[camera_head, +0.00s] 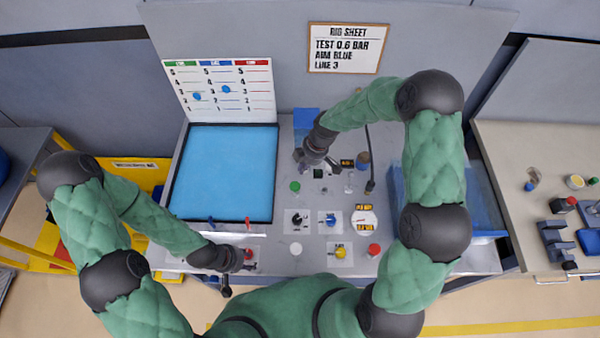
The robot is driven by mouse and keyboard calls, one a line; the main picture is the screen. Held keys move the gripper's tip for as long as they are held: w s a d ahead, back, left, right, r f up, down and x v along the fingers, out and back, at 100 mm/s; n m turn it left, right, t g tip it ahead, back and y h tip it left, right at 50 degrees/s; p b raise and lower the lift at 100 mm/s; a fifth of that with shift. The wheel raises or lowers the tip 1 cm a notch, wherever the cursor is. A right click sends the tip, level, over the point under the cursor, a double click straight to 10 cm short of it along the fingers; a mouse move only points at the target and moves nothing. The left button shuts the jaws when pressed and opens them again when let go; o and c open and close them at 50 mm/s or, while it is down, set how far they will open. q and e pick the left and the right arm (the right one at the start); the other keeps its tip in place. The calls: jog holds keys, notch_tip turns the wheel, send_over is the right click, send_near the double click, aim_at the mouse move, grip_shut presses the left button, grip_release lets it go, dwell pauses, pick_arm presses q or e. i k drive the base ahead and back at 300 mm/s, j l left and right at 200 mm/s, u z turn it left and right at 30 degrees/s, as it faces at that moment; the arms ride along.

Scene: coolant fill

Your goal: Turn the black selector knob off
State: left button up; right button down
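The black selector knob (297,219) sits on a small white plate in the middle of the grey bench panel, left of a blue knob (330,219). Its exact pointer direction is too small to read. My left gripper (228,285) hangs at the bench's front edge, below and left of the black knob and apart from it. My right gripper (314,160) is over the back of the panel, above the black knob in the picture and clear of it. Both grippers are small and partly hidden by their own wrists, so their finger gaps are unclear.
A dial (364,219), a yellow knob (341,253), a red button (374,250) and a green button (295,187) surround the knobs. A blue-surfaced tray (225,170) lies left. A whiteboard (220,90) and a rig sheet (346,48) stand behind.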

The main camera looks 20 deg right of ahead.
aim_at(298, 219)
jog(key=k, duration=1)
